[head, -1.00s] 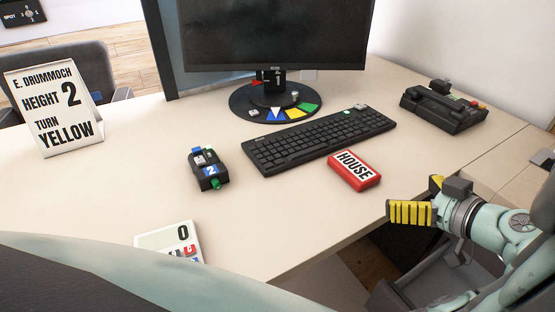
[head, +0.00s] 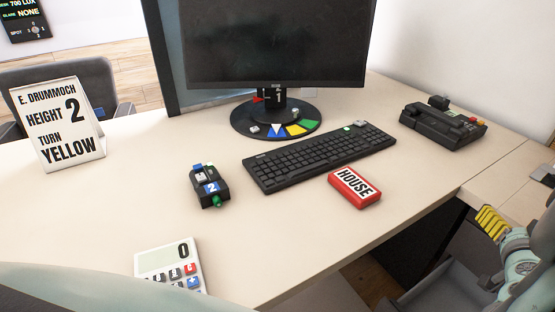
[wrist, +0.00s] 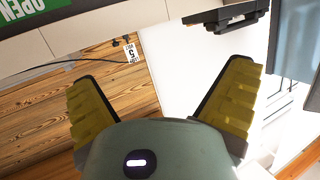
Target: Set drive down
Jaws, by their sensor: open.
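A red box labelled HOUSE (head: 355,187), which looks like the drive, lies flat on the desk (head: 300,225) just in front of the keyboard, near the desk's front right edge. My gripper (head: 492,222) is at the right of the head view, off the desk's front edge and well apart from the red box. In the wrist view my gripper (wrist: 160,78) has its two yellow fingers spread wide with nothing between them. The red box does not show in the wrist view.
A keyboard (head: 320,158), a monitor (head: 275,45) on a round base with coloured wedges, and a black desk device (head: 443,125) stand behind. A small black device marked 2 (head: 208,187), a calculator (head: 170,263) and a sign (head: 60,125) are leftward. The desk's left middle is clear.

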